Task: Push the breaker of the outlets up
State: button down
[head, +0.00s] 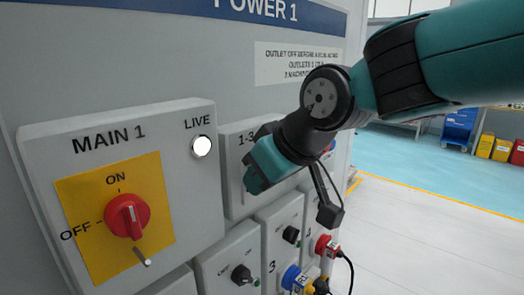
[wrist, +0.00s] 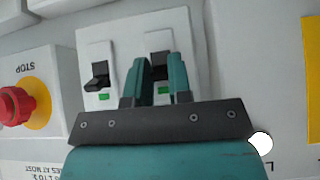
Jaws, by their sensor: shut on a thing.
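A light breaker panel (head: 231,137) marked "1-3" at its left stands right of the MAIN 1 box, mostly behind my gripper (head: 256,172). The wrist view is upside down and shows two breakers with black levers and green marks. One lever (wrist: 160,70) is between the teal fingers of my gripper (wrist: 160,75), which is shut on it. The other lever (wrist: 97,77) stands free to the left in that view. The breaker labels are hidden there, and I cannot tell how far the held lever is thrown.
The MAIN 1 box (head: 195,185) carries a red rotary switch (head: 127,216) on a yellow plate and a lit LIVE lamp (head: 201,146). Outlet boxes with black knobs (head: 241,274) sit below. A red stop button (wrist: 17,103) is beside the breakers in the wrist view.

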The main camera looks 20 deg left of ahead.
jog(key=shift+a+r+g+h+p, duration=0.15)
jog(key=shift+g+h+p, duration=0.15)
jog(key=shift+h+p, duration=0.55)
jog(key=c, duration=1)
grip_release()
jog(key=shift+c, duration=0.2)
jog(key=shift+r, duration=0.1)
jog(key=b+v, duration=0.3)
jog(key=v, duration=1.4)
jog(key=shift+d, duration=0.45)
jog(key=shift+w, duration=0.1)
jog(key=s+d+f+m+g, duration=0.1)
jog(key=s+d+f+m, duration=0.1)
jog(key=s+d+f, duration=0.2)
jog(key=s+d+f+m+h, duration=0.1)
jog(key=s+d+f, duration=0.3)
jog(key=d+f, duration=0.6)
jog(key=s+d+f+m+g, duration=0.1)
jog(key=s+d+f+m, duration=0.2)
jog(key=d+f, duration=0.4)
jog(key=shift+s+f+g+b, duration=0.3)
jog(key=shift+s+f+b, duration=0.1)
jog(key=shift+f, duration=0.45)
